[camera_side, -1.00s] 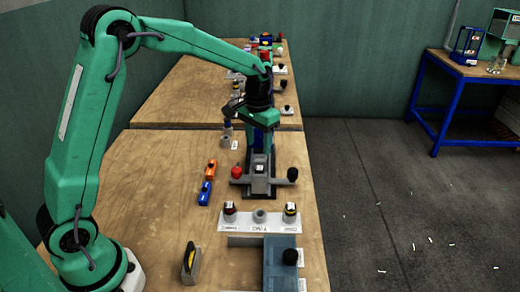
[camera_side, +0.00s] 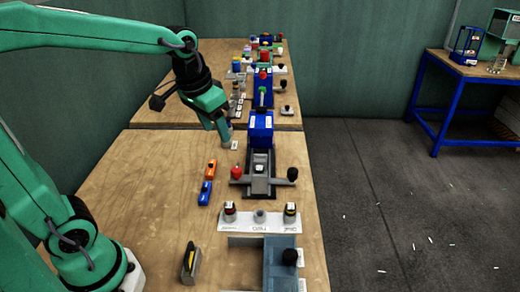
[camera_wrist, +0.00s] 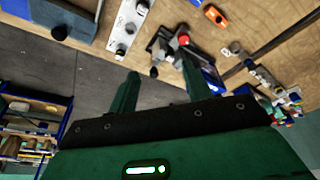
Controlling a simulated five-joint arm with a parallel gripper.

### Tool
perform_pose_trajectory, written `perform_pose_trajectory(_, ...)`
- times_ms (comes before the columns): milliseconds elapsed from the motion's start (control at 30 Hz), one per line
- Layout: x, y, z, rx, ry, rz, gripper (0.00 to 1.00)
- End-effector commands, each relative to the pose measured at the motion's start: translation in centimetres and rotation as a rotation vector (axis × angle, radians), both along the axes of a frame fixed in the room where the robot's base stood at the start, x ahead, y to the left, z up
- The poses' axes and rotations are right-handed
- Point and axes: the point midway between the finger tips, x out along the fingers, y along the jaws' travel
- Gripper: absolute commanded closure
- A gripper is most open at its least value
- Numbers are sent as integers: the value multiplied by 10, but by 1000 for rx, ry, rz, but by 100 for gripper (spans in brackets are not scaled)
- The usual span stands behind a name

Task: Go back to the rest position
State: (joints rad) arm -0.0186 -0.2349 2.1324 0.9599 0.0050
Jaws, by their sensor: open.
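My gripper (camera_side: 224,132) hangs over the wooden table (camera_side: 150,165) in the side view, just left of a blue press (camera_side: 261,132) with a grey base. It points down and is tilted. In the wrist view my gripper (camera_wrist: 157,92) shows two green fingers spread apart with nothing between them. The press also shows in the wrist view (camera_wrist: 172,48), beyond the fingers. From the side, the fingertips are small and close to a small grey cylinder, and I cannot tell whether they touch it.
An orange block (camera_side: 211,169) and a blue block (camera_side: 205,193) lie left of the press. A white holder (camera_side: 259,223) with several round pieces stands in front. A blue-grey box (camera_side: 280,262) and a dark-handled block (camera_side: 190,262) are nearer. Bare table lies at left.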

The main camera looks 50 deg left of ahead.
Motion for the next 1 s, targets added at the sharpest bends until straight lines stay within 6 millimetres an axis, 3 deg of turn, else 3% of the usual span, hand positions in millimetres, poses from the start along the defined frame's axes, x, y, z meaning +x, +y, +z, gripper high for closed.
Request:
perform_pose_trajectory(267, -49, -3, 8, 1, -88, -5, 50)
perform_pose_trajectory(600, -99, -6, 2, 0, -180, -12, 50)
perform_pose_trajectory(1000, -113, -6, -4, 0, -208, -14, 50)
